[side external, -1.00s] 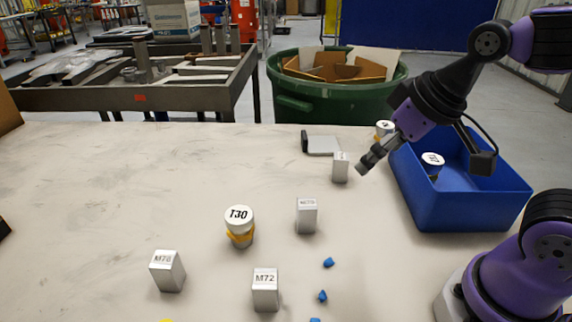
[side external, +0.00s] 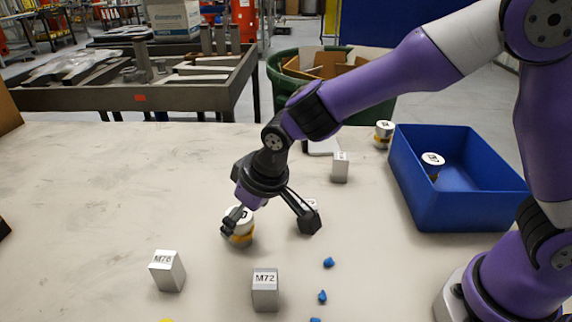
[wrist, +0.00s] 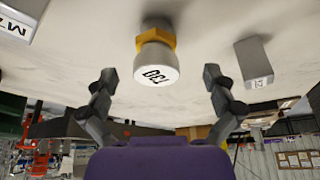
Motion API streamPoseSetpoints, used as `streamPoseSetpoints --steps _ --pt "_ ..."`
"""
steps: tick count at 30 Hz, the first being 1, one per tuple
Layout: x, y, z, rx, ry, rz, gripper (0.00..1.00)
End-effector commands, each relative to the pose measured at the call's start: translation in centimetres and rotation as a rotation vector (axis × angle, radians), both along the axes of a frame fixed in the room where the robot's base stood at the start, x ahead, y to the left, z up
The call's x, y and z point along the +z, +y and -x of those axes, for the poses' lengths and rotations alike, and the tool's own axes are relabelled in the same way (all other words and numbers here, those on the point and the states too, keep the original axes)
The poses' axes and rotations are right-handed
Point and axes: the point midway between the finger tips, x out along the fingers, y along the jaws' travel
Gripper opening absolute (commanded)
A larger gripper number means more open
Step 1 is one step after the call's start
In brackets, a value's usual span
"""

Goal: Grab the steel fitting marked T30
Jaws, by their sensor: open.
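The steel fitting marked T30 (side external: 240,238) stands upright on the table, a pale cylinder with a yellow-orange band. In the wrist view the fitting (wrist: 156,60) shows its T30 top between and beyond the fingers. My gripper (side external: 236,218) is at the fitting in the side view, overlapping its top and partly hiding it. In the wrist view my gripper (wrist: 160,76) is open, with a finger on either side of the fitting's top and clear gaps. I see no contact there.
Grey blocks M78 (side external: 167,270) and M72 (side external: 265,290) stand nearby. Another block (side external: 341,167) stands farther back, and one is mostly hidden behind my wrist. A blue bin (side external: 460,205) holds a similar fitting (side external: 432,165). Small blue bits (side external: 323,297) lie on the table.

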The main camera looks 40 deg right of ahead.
Motion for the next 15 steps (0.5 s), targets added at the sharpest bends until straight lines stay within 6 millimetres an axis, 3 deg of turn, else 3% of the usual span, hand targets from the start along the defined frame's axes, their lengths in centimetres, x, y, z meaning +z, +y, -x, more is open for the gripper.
streamPoseSetpoints --steps 9,15 --pt "-4.0 0.0 -2.1 0.001 0.002 0.001 0.99" --pt "-4.4 0.1 -2.4 0.001 -0.001 -0.001 0.99"
